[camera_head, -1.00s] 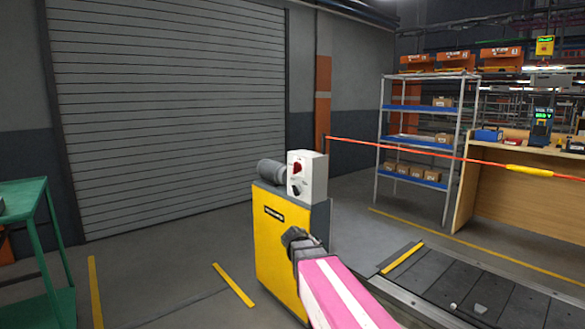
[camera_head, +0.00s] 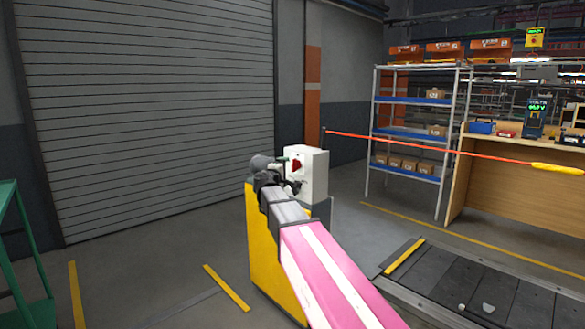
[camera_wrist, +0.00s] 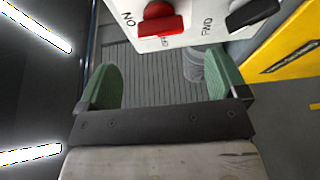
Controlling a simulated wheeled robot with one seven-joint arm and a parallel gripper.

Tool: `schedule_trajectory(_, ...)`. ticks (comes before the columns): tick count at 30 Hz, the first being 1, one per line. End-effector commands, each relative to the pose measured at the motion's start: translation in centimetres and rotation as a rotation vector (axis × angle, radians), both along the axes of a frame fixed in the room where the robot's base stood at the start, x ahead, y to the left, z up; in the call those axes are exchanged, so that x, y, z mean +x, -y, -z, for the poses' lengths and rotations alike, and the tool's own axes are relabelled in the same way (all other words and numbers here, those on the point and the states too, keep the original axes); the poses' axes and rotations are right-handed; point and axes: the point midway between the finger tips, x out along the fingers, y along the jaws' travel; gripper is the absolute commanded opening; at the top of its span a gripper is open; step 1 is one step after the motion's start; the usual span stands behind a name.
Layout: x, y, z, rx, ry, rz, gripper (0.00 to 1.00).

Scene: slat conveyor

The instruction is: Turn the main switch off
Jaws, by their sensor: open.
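The main switch is a red rotary knob (camera_head: 297,165) on the left-hand face of a white control box (camera_head: 315,175). In the wrist view, the red knob (camera_wrist: 160,22) is at the top centre, with its handle bar lying nearly crosswise in the picture. Lettering beside it is upside down and partly covered. A black knob (camera_wrist: 252,12) sits to its right, by "FWD" lettering. My gripper (camera_head: 287,170) is just in front of the box face. In the wrist view, its two green fingertips (camera_wrist: 163,74) are spread wide with nothing between them, below the red knob and apart from it.
The box stands on a yellow cabinet (camera_head: 262,250) with a grey motor (camera_head: 262,162) behind. A red-orange cord (camera_head: 430,149) runs right from near the box. The conveyor (camera_head: 460,290) lies at lower right, a green table (camera_head: 22,250) at left. Floor between is clear.

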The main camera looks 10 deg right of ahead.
Motion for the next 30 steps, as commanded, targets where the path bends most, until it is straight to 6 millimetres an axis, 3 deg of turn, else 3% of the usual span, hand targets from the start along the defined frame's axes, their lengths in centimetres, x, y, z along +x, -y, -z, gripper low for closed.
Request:
schedule_trajectory(12,6.0,3.9,0.0,0.001,0.0,0.002,0.92)
schedule_trajectory(23,6.7,4.5,0.0,0.001,0.0,0.0,0.92)
schedule_trajectory(24,6.7,4.5,0.0,0.001,0.0,0.0,0.88)
schedule_trajectory(28,6.6,4.5,0.0,0.001,0.0,0.0,0.46)
schedule_trajectory(30,6.6,4.5,0.0,0.001,0.0,0.001,0.42)
